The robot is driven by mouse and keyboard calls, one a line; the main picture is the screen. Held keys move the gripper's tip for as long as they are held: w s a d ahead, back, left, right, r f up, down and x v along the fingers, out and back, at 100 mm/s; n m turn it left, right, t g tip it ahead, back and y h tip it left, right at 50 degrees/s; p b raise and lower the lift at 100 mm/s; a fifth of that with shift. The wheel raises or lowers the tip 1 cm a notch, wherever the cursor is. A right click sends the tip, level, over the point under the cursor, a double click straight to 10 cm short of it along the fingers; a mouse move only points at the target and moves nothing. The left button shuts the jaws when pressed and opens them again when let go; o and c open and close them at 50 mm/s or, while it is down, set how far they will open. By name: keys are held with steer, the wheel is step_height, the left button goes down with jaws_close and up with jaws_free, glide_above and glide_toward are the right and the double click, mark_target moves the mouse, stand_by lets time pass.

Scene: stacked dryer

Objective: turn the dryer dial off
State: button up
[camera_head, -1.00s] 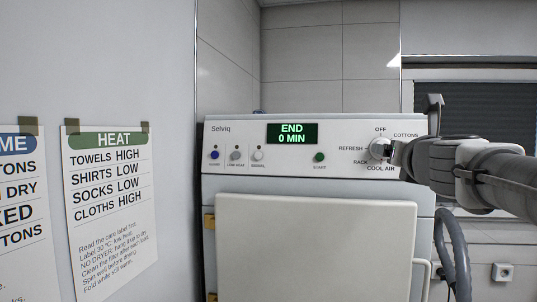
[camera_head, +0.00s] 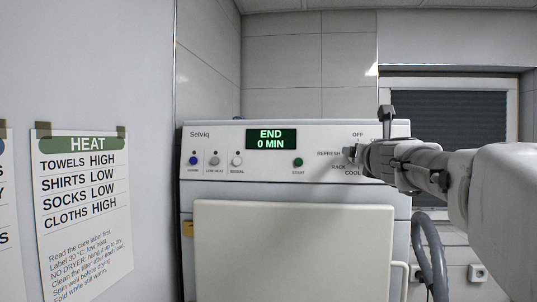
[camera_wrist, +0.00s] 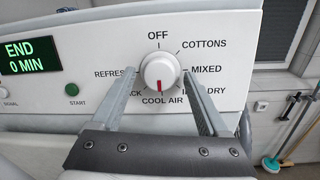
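The dryer dial (camera_wrist: 160,71) is a round white knob on the white control panel. Its red mark points down to COOL AIR; OFF is printed above the knob. The display (camera_head: 270,139) reads END 0 MIN. My gripper (camera_wrist: 161,73) is open, with one finger on each side of the dial in the wrist view. A small gap shows between each finger and the knob, and I see no contact. In the head view, my gripper (camera_head: 352,153) covers most of the dial and some labels on its right.
A green START button (camera_wrist: 72,89) sits left of the dial. The closed white dryer door (camera_head: 290,250) is below the panel. A HEAT notice (camera_head: 82,200) hangs on the left wall. A grey hose (camera_head: 430,255) hangs right of the dryer.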

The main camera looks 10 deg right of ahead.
jaws_close()
steer(key=shift+n, duration=0.3)
steer(key=n+g, duration=0.1)
steer(key=n, duration=1)
steer(key=n+g+p, duration=0.1)
steer(key=n+g, duration=0.1)
steer(key=n, duration=0.9)
steer(key=r+n+g+p, duration=0.1)
steer(key=n, duration=1.1)
steer(key=shift+w+a+h, duration=0.15)
steer(key=shift+h, duration=0.15)
